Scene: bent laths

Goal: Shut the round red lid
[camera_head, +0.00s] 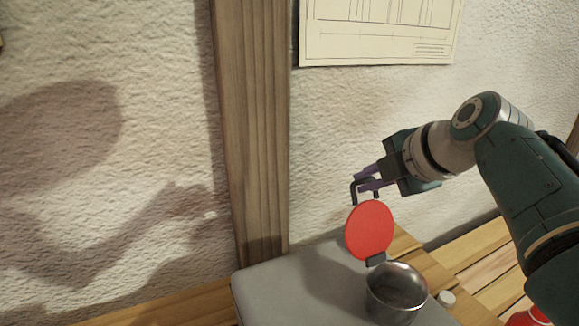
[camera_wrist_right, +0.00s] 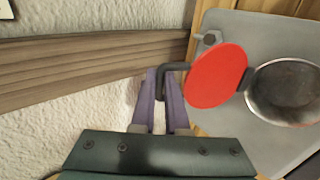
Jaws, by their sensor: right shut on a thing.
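The round red lid (camera_head: 370,230) stands raised, nearly upright, on a dark hinge at the rim of a round metal pot (camera_head: 397,292). The pot's mouth is open. A dark bent handle (camera_head: 354,192) sticks out from the lid's upper edge. My right gripper (camera_head: 367,178) is shut on this handle with its purple fingers. In the right wrist view the lid (camera_wrist_right: 216,77) is beyond the fingertips of my right gripper (camera_wrist_right: 166,90), with the open pot (camera_wrist_right: 285,92) to its right. My left gripper is not in view.
The pot stands on a grey slab (camera_head: 290,290) on a wooden plank bench (camera_head: 490,262). A wooden post (camera_head: 252,130) and rough white wall stand behind. A small pale knob (camera_head: 446,298) and a red object (camera_head: 528,317) are at the right.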

